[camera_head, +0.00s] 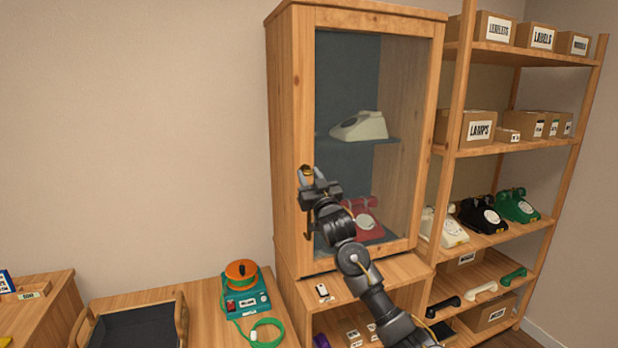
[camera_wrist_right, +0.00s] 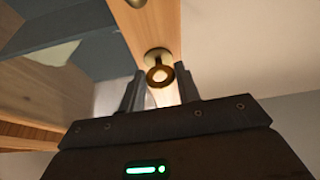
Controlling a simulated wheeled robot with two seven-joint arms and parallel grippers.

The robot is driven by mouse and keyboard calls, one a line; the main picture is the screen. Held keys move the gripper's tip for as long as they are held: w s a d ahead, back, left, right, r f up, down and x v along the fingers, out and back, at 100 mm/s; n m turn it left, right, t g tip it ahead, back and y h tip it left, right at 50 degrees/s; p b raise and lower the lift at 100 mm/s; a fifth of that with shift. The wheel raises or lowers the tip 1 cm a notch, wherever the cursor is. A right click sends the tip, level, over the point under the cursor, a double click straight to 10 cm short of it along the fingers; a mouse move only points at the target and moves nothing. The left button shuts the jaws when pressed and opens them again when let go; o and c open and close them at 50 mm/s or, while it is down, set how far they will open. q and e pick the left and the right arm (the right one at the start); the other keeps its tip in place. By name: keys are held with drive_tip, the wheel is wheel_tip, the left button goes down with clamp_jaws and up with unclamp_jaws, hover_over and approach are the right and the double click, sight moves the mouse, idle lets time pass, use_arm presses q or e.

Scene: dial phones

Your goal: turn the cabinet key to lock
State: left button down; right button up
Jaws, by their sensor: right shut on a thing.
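The tall wooden cabinet (camera_head: 290,130) stands in the middle of the head view, its glass door closed against the frame as far as I can see. The brass key (camera_wrist_right: 160,75) sits in its round lock plate on the door's left upright in the right wrist view, with its ring-shaped bow towards me. My right gripper (camera_head: 307,176) is at that upright, its fingers on either side of the bow in the wrist view (camera_wrist_right: 162,88). It is shut on the key. In the head view the gripper largely hides the key. My left gripper is not in view.
Behind the glass are a cream phone (camera_head: 360,126) and a red phone (camera_head: 364,220), partly hidden by my right arm. An open shelf (camera_head: 452,130) with boxes and phones stands close on the right. A teal device with an orange reel (camera_head: 241,270) sits on the lower table.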

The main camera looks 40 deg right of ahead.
drive_tip(key=n+y, duration=0.1)
drive_tip(key=n, duration=0.2)
drive_tip(key=n+y+p, duration=0.1)
drive_tip(key=n+y, duration=0.1)
drive_tip(key=shift+d+n, duration=0.15)
drive_tip(key=shift+n, duration=0.25)
drive_tip(key=n+y, duration=0.1)
drive_tip(key=n, duration=0.2)
drive_tip(key=n+y+p, duration=0.1)
drive_tip(key=n, duration=0.2)
drive_tip(key=shift+s+d+r+y, duration=0.1)
drive_tip(key=shift+r+y, duration=0.1)
drive_tip(key=shift+y, duration=0.2)
drive_tip(key=n+g+y+p, duration=0.1)
drive_tip(key=n, duration=0.2)
drive_tip(key=n+g+p, duration=0.1)
drive_tip(key=n, duration=0.2)
drive_tip(key=shift+r+y, duration=0.1)
drive_tip(key=shift+y, duration=0.3)
drive_tip(key=shift+n+g+p, duration=0.5)
drive_tip(key=shift+n+g, duration=0.2)
drive_tip(key=shift+n, duration=1.2)
drive_tip(key=o, duration=1)
